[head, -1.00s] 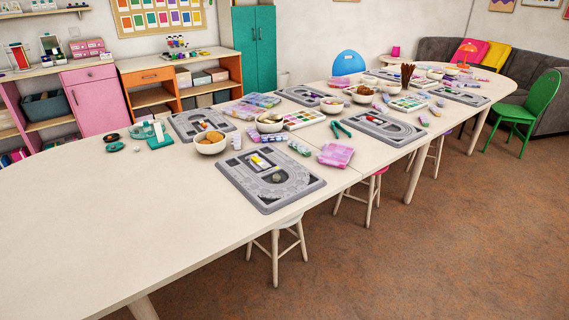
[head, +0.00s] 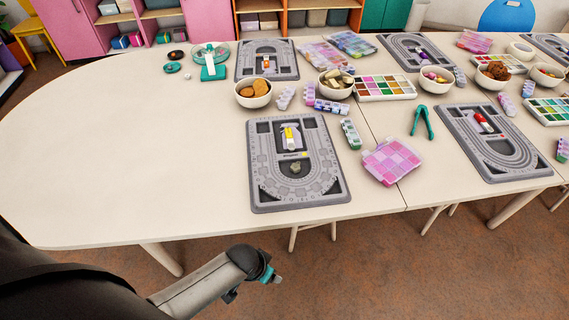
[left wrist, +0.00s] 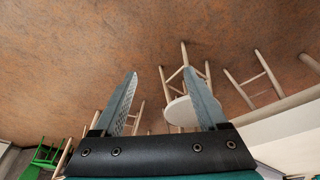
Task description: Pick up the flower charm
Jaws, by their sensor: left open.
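A small grey-green piece (head: 296,168), possibly the flower charm, lies in the lower middle recess of the nearest grey bead board (head: 258,185). It is too small to identify for certain. A yellow-and-white item (head: 290,137) lies above it on the same board. My left gripper (head: 272,277) is low in front of the table edge, apart from the board. In the left wrist view its two fingers (left wrist: 165,95) are spread with nothing between them, facing the floor and stools. My right gripper is not in view.
A pink-lidded bead box (head: 391,160) and green pliers (head: 422,121) lie right of the board. Bowls (head: 253,93) and more boards stand behind. The left part of the table (head: 130,150) is clear. A stool (left wrist: 181,110) shows below the left gripper.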

